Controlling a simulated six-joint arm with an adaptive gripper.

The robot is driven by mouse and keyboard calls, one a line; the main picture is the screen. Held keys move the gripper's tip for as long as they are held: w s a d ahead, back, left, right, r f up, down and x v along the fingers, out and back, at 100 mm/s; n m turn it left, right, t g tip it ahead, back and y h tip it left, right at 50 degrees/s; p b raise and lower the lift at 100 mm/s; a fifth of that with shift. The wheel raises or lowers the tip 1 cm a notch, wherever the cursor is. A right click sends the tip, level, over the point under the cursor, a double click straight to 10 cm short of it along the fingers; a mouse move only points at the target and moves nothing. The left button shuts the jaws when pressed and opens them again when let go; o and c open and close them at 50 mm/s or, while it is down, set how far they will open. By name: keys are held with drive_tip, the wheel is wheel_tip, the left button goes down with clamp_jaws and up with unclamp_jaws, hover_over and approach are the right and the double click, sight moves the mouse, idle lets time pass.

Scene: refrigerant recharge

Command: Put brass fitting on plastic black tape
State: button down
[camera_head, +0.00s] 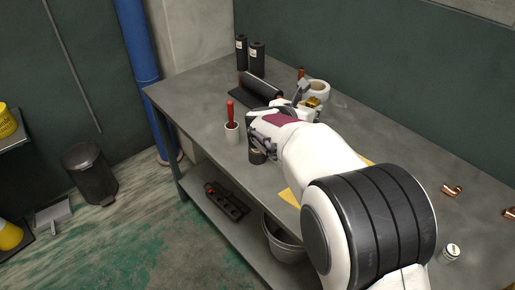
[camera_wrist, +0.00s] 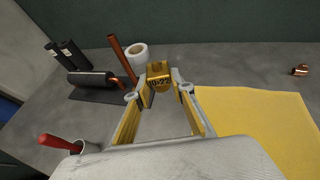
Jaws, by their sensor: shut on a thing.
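The brass fitting (camera_wrist: 160,78), gold-coloured with dark marking on its face, is between the fingertips of my gripper (camera_wrist: 159,86) in the wrist view. The fitting also shows as a small gold piece (camera_head: 313,101) at my gripper (camera_head: 306,98) in the head view. My gripper is shut on it, and the fitting appears above the table. A short, dark round thing (camera_head: 257,156) stands on the table beside my arm, near the front edge; it may be the black tape, but I cannot tell for sure. It does not show in the wrist view.
A white roll (camera_wrist: 135,52) and an upright copper pipe (camera_wrist: 122,58) stand behind the gripper. A black roll (camera_head: 260,88) lies on a dark mat at the left, near two black cylinders (camera_head: 249,54). A red-handled tool (camera_head: 231,113) stands in a cup. A yellow cloth (camera_wrist: 262,130) lies right.

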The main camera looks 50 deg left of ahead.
drive_tip(key=s+a+f+n+g+y, duration=0.3)
drive_tip(key=s+a+f+n+y, duration=0.1)
drive_tip(key=s+a, duration=0.6)
drive_tip(key=shift+s+f+n+g+y, duration=0.3)
drive_tip(key=shift+s+f+n+y, duration=0.1)
drive_tip(key=shift+n+y, duration=0.5)
drive_tip(key=shift+d, duration=0.1)
hover_over(257, 153)
drive_tip(key=shift+w+f, duration=0.1)
drive_tip(key=shift+f, duration=3)
drive_tip(key=shift+f, duration=0.1)
drive_tip(key=shift+f, duration=1.75)
drive_tip(key=shift+f, duration=0.2)
drive_tip(key=c, duration=1.7)
unclamp_jaws()
